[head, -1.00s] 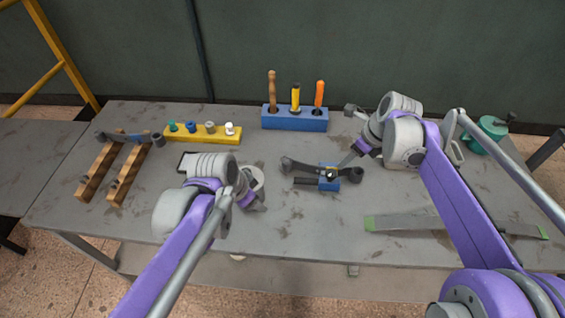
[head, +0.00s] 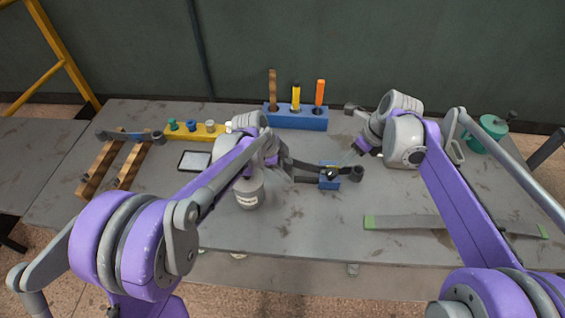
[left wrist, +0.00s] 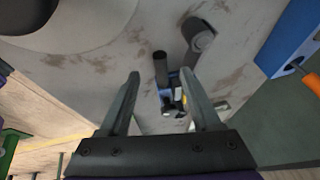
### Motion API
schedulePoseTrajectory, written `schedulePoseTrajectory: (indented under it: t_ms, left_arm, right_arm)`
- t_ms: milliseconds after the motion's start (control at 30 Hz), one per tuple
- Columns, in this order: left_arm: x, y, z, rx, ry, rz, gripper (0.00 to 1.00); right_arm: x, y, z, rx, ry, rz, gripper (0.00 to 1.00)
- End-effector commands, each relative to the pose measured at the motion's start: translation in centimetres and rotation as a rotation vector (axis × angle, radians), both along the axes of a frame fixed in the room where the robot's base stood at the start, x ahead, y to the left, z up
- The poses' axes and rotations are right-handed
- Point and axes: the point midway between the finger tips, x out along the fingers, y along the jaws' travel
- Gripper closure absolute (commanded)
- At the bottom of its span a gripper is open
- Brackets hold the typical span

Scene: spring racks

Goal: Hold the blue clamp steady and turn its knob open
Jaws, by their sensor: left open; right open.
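The blue clamp (head: 327,183) lies near the middle of the grey table, with a black bar (head: 304,180) out to its left. Its knob is too small to make out clearly. My left gripper (head: 286,170) is open and empty, just left of the clamp; its fingers are blurred against the bar in the head view. In the left wrist view, the open fingers (left wrist: 160,78) point toward the clamp (left wrist: 172,92), which appears between them but beyond the tips. My right gripper (head: 350,156) is open just above and right of the clamp, partly hidden by its own wrist.
A dark wrench (head: 355,174) lies right by the clamp. A blue block (head: 297,120) with upright tools stands behind. A yellow rack (head: 180,132), a dark-framed tray (head: 194,161) and wooden rails (head: 130,165) are left. A flat grey strip (head: 405,222) lies front right; the front middle is clear.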

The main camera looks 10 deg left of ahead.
Motion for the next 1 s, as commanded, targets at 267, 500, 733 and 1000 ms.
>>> schedulePoseTrajectory:
  t_ms: [267, 500, 733, 1000]
  left_arm:
    - [1.0, -1.8, -4.5, 0.001, 0.000, 0.000, 0.36]
    - [1.4, -2.6, -6.3, 0.001, 0.000, 0.001, 0.36]
    - [1.5, -2.7, -6.5, 0.001, 0.000, 0.002, 0.36]
    - [1.5, -2.6, -6.5, 0.001, 0.000, 0.002, 0.70]
  right_arm:
    - [0.0, 0.0, 0.0, 0.000, 0.000, 0.000, 0.50]
    - [0.0, 0.0, 0.0, 0.000, 0.000, 0.000, 0.50]
    - [0.0, 0.0, 0.0, 0.000, 0.000, 0.000, 0.50]
    - [0.0, 0.0, 0.0, 0.000, 0.000, 0.000, 0.50]
